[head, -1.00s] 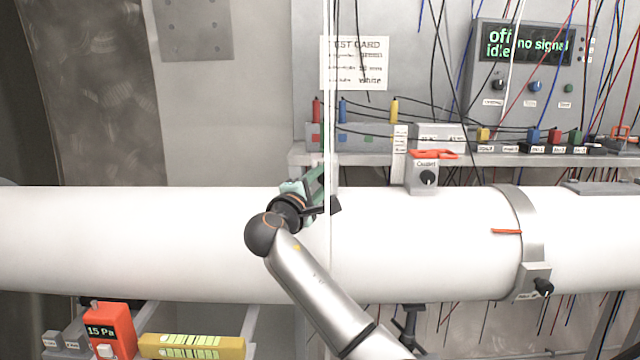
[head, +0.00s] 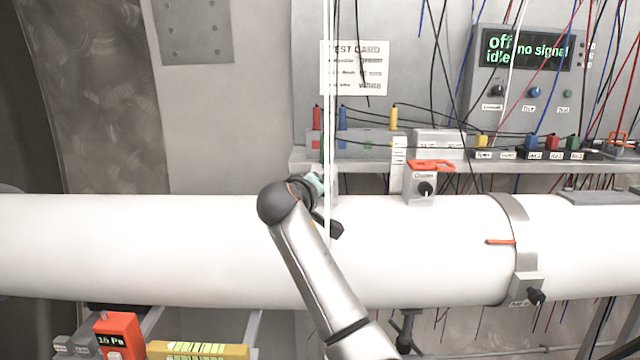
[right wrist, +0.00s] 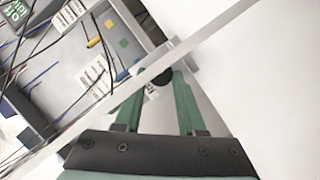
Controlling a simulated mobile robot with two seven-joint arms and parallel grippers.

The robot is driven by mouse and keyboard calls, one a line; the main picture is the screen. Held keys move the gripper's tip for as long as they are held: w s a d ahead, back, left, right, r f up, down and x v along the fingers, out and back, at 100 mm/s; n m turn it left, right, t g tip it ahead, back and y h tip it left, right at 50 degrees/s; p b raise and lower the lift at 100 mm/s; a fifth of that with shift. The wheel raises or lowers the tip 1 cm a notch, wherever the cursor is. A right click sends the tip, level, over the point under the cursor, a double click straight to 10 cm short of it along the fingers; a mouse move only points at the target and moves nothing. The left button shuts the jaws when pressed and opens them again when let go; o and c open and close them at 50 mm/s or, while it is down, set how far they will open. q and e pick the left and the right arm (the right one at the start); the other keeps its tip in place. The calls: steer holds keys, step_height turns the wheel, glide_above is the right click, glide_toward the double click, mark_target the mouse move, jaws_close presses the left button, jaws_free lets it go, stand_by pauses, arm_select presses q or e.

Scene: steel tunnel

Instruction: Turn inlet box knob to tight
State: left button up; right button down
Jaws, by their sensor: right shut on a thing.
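My right gripper (head: 318,184) is at the upper side of the white pipe in the head view, mostly hidden by its own wrist. In the right wrist view its green fingers (right wrist: 160,84) are shut on a black knob (right wrist: 163,77). The knob is on a small grey box (right wrist: 168,53) against the white pipe. A label (right wrist: 152,92) beside the knob is partly covered and unreadable, and the knob's pointer is hidden. In the head view this box and knob are hidden behind my wrist. My left gripper is not in view.
A thin white line (head: 328,100) hangs close in front of my right gripper. Another knob box (head: 421,187) stands on the pipe (head: 150,245) to the right. A clamp (head: 521,240) with a black knob is further right. A shelf (head: 372,160) with cables runs behind.

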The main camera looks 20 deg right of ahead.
steer(key=m+y+p, duration=0.2)
steer(key=m, duration=0.1)
steer(key=shift+s+d+r, duration=0.1)
steer(key=shift+r, duration=0.05)
steer(key=shift+d+m+y+p, duration=0.15)
steer(key=shift+m+y+p, duration=0.55)
steer(key=shift+m+p, duration=0.35)
steer(key=c, duration=0.5)
jaws_free()
steer(key=shift+r, duration=0.1)
